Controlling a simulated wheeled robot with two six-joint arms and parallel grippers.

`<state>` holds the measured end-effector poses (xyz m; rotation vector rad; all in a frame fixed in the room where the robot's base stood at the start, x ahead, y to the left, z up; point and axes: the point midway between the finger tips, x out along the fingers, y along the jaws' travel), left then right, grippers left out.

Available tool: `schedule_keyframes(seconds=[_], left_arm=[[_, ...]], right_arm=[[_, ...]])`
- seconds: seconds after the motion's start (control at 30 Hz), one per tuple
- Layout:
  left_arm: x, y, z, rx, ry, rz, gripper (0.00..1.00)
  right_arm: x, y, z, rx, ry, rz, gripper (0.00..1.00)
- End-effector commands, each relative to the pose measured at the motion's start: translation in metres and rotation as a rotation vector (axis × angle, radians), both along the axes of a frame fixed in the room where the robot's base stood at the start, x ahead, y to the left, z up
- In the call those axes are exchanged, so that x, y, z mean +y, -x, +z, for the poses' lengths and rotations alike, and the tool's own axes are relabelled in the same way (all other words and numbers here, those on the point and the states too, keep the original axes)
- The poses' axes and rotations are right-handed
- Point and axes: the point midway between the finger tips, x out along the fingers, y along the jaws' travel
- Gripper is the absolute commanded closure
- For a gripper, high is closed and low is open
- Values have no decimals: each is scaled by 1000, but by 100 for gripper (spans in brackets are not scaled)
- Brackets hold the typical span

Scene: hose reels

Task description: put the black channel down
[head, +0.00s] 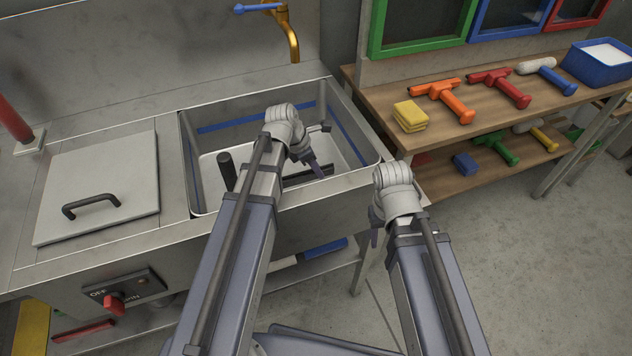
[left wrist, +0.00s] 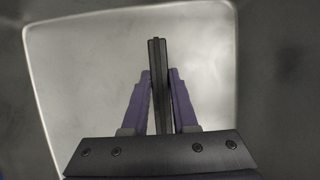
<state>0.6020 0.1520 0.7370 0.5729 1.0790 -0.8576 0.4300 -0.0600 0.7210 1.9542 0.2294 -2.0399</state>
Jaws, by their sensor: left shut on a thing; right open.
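The black channel (left wrist: 158,75) is a long narrow dark bar standing between the purple fingers of my left gripper in the left wrist view. My left gripper (left wrist: 160,78) is shut on it, and the pale floor of the sink (left wrist: 90,60) shows behind. In the head view my left gripper (head: 316,170) reaches down into the sink basin (head: 205,150), and a dark bar (head: 298,181) shows by its fingers. I cannot tell whether the channel touches the sink floor. My right gripper (head: 375,232) hangs outside the sink's right front corner, with its fingers partly hidden.
A dark upright post (head: 228,171) stands in the left of the basin. A grey lid (head: 100,190) with a black handle lies left of it. A wooden shelf (head: 480,130) at right holds colored tools and a yellow sponge (head: 410,115). Floor at lower right is clear.

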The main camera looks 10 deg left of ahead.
Motion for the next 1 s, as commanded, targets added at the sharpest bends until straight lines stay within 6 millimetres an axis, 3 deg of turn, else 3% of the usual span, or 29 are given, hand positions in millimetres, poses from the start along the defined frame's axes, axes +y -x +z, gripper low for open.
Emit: schedule_keyframes(seconds=[0.17,0.43,0.87,0.9,1.0], left_arm=[[0,0,-6,0,0,0,100],[0,0,-37,0,0,0,100],[0,0,-40,0,0,0,100],[0,0,-39,0,0,0,71],[0,0,-39,0,0,0,60]], right_arm=[[0,0,-6,0,0,0,50],[0,0,-37,0,0,0,50],[0,0,-40,0,0,0,50],[0,0,-39,0,0,0,50],[0,0,-39,0,0,0,50]])
